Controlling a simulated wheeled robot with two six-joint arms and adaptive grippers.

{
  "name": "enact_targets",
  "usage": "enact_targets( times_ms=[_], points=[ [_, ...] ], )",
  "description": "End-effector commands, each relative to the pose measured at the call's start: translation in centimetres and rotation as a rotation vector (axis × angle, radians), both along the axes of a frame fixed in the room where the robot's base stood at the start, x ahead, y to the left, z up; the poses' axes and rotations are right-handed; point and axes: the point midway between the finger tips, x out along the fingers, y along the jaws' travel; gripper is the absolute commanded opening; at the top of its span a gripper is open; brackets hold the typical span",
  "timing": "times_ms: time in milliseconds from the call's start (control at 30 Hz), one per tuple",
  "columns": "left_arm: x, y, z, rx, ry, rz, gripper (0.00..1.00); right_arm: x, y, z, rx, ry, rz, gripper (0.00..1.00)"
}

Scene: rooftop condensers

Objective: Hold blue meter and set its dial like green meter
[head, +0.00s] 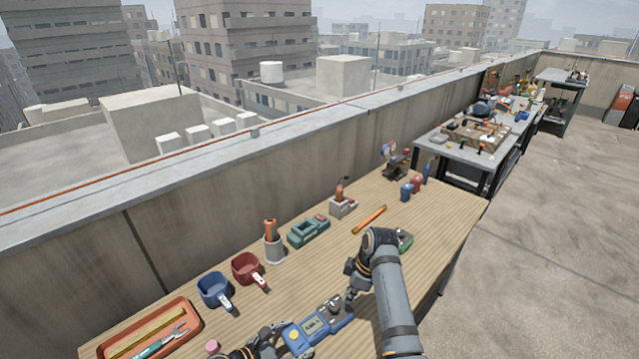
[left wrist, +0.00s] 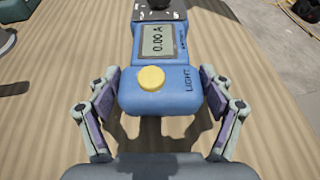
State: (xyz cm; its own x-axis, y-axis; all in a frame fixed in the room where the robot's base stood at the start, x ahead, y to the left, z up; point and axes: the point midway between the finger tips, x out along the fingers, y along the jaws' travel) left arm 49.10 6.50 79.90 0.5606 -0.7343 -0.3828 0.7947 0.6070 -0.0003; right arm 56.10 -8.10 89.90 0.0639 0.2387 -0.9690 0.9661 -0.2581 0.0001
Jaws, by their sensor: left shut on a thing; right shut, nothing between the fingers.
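The blue meter (head: 311,326) is at the front of the wooden table, and its lower end fills the middle of the left wrist view (left wrist: 165,85). Its screen reads 0.00 A, with a yellow button below. Its dark dial end is cut off at the top there. My left gripper (head: 282,338) is shut on the meter's lower end, one finger on each side (left wrist: 158,100). My right gripper (head: 352,289) is shut and empty beside the meter's dial end. A green thing (head: 405,240), perhaps the green meter, is mostly hidden behind my right arm; its dial is not visible.
An orange tray (head: 190,318) with tools, a blue pot (head: 212,291), a red pot (head: 245,267), a grey cup (head: 275,250) and a teal device (head: 308,231) line the wall side. An orange stick (head: 369,219) lies further back.

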Motion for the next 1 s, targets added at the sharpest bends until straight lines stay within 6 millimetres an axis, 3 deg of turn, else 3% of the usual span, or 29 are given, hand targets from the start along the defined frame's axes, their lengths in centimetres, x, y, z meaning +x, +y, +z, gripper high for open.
enact_targets(
  times_ms=[433, 467, 500, 600, 1000],
  points=[
    [0.01, 0.02, 0.01, 0.0, 0.0, 0.0, 0.29, -0.04, 0.0, 0.89, -0.001, 0.001, -0.001, 0.0],
    [0.01, 0.02, 0.01, 0.0, 0.0, 0.0, 0.83, -0.04, 0.0, 0.88, -0.001, 0.001, -0.001, 0.0],
    [0.01, 0.02, 0.01, 0.0, 0.0, 0.0, 0.89, -0.04, -0.01, 0.87, -0.001, 0.001, -0.001, 0.0],
    [0.01, 0.02, 0.01, 0.0, 0.0, 0.0, 1.0, -0.04, 0.0, 0.86, -0.001, 0.001, -0.001, 0.0],
    [0.01, 0.03, -0.01, 0.0, 0.0, 0.0, 1.0, -0.04, 0.0, 0.85, -0.001, 0.001, -0.001, 0.0]
  ],
)
